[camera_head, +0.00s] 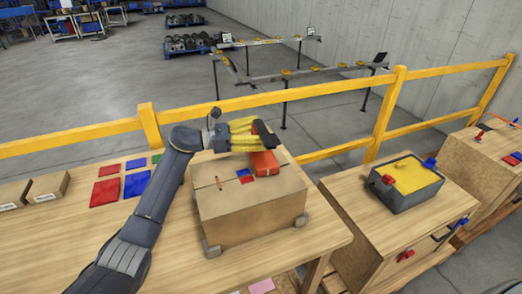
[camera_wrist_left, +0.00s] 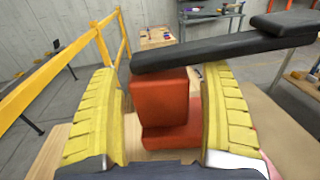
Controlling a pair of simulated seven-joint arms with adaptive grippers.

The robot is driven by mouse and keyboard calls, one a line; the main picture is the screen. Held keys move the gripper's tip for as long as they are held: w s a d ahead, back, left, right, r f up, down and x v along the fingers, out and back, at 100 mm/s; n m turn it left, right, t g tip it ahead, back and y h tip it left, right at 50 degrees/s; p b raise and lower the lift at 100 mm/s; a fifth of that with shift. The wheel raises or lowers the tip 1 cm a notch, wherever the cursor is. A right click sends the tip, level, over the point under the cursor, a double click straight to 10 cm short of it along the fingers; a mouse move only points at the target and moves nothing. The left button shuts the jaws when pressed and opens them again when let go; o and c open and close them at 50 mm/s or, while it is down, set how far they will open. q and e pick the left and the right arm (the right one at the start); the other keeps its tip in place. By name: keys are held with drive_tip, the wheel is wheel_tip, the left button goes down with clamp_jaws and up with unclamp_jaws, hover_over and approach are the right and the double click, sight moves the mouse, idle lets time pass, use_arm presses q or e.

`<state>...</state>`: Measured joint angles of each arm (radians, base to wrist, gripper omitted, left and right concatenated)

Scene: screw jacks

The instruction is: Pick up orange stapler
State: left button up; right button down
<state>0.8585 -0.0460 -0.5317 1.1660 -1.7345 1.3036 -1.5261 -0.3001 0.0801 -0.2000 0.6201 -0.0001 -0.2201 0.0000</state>
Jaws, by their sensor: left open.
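The orange stapler (camera_head: 263,163) stands on top of a cardboard box (camera_head: 250,210), partly hidden by my gripper in the head view. A dark bar sits at its top. In the left wrist view the orange body (camera_wrist_left: 162,105) shows between the fingers, with the long black bar (camera_wrist_left: 215,48) above it. My left gripper (camera_head: 243,132) has yellow ribbed fingers and is open around the stapler. My right gripper is not in view.
Small red and blue pieces (camera_head: 244,177) lie on the box in front of the stapler. Red and blue squares (camera_head: 137,184) lie on the wooden table (camera_head: 170,260). A yellow railing (camera_head: 330,87) runs behind. A grey bin (camera_head: 407,190) stands on the right-hand table.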

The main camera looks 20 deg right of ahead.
use_arm(q)
drive_tip(key=c, duration=1.7)
drive_tip(key=shift+r, duration=0.2)
